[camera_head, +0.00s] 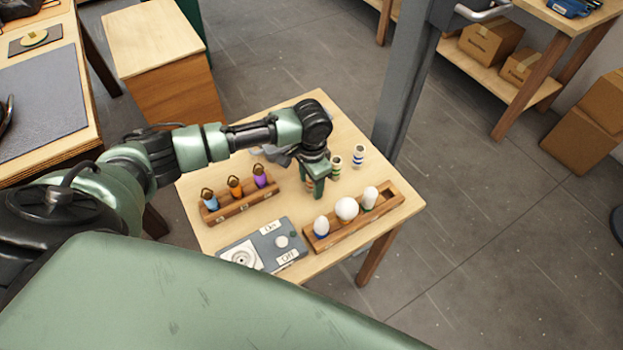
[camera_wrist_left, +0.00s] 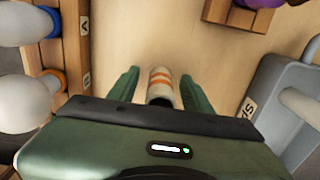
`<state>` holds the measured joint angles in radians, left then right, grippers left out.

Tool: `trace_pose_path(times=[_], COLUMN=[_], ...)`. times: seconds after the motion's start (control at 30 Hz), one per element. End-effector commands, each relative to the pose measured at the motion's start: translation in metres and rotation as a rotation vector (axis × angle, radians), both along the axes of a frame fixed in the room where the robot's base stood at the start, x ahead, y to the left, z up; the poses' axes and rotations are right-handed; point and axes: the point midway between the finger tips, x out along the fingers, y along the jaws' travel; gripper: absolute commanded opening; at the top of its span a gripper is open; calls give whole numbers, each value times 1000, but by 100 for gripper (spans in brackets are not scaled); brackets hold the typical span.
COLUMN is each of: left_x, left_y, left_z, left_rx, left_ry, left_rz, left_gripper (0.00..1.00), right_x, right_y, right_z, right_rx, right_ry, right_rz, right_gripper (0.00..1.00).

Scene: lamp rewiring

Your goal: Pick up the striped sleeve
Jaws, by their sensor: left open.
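A white sleeve with orange stripes (camera_wrist_left: 160,86) lies between the fingers of my left gripper (camera_wrist_left: 161,78) in the left wrist view. Gaps show on both sides, so the fingers do not grip it. In the head view my left gripper (camera_head: 313,184) points down over the table, and its fingers hide most of this sleeve. A sleeve with green bands (camera_head: 336,168) stands just right of the gripper. A sleeve with blue bands (camera_head: 358,156) stands farther right. My right gripper is not in view.
A wooden rack (camera_head: 322,244) holds three white bulbs, with an empty place at its right end. Another rack (camera_head: 243,203) holds blue, orange and purple pieces. The far table corner (camera_head: 316,98) is clear.

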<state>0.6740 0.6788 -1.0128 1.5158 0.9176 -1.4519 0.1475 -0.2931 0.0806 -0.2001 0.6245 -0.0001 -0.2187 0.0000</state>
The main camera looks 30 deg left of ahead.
Motion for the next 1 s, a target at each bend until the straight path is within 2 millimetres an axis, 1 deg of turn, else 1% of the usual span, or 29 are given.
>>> trace_pose_path(times=[0.03,0.07,0.1,0.17,0.2,0.23,0.53,0.67,0.77,0.87,0.97,1.0], left_x=[0,0,0,0,0,0,0,1,1,1,1,2], left_y=[0,0,0,0,0,0,0,0,0,0,0,0], left_z=[0,0,0,0,0,0,1,7,16,32,52,62], left_rx=[0,0,0,0,0,0,-1,-2,-2,-1,-2,0], left_ry=[0,0,0,0,0,0,-1,-1,-3,-5,-5,-7], left_rz=[0,0,0,0,1,1,1,1,1,0,0,0], left_gripper=[50,41,30,14,3,0,0,0,0,0,0,0], right_x=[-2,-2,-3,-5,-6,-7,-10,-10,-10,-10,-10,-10], right_y=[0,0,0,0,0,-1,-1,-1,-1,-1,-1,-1], right_z=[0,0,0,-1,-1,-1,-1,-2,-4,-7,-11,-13], right_rx=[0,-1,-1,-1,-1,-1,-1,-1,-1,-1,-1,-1], right_ry=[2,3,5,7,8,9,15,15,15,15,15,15], right_rz=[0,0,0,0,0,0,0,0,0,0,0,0], right_gripper=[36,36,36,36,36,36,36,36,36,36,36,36])
